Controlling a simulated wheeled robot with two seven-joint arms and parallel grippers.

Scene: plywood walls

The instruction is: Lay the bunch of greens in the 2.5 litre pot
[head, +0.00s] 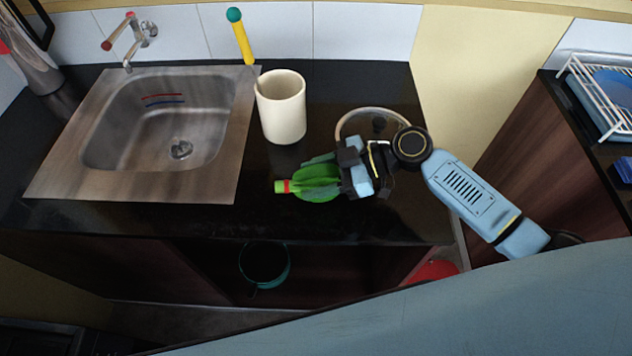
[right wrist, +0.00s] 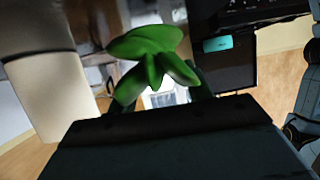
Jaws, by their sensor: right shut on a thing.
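A bunch of greens (head: 318,183), with a red band and a light green stem end pointing left, is held over the dark counter in the head view. My right gripper (head: 348,174) is shut on it. Its leaves (right wrist: 150,65) fill the upper middle of the right wrist view, beyond the gripper. Whether the bunch touches the counter is unclear. A dark round pot (head: 265,263) with a teal rim sits low in the shaded space below the counter's front edge, left of and below the greens. No size mark is readable on it. My left gripper is in neither view.
A cream cylindrical container (head: 283,108) stands behind the greens. A yellow-handled tool (head: 241,40) stands behind it. A pale-rimmed round lid-like thing (head: 350,119) with a dark knob lies behind my right gripper. A steel sink (head: 150,130) is at left. The counter's front edge overhangs the pot's space.

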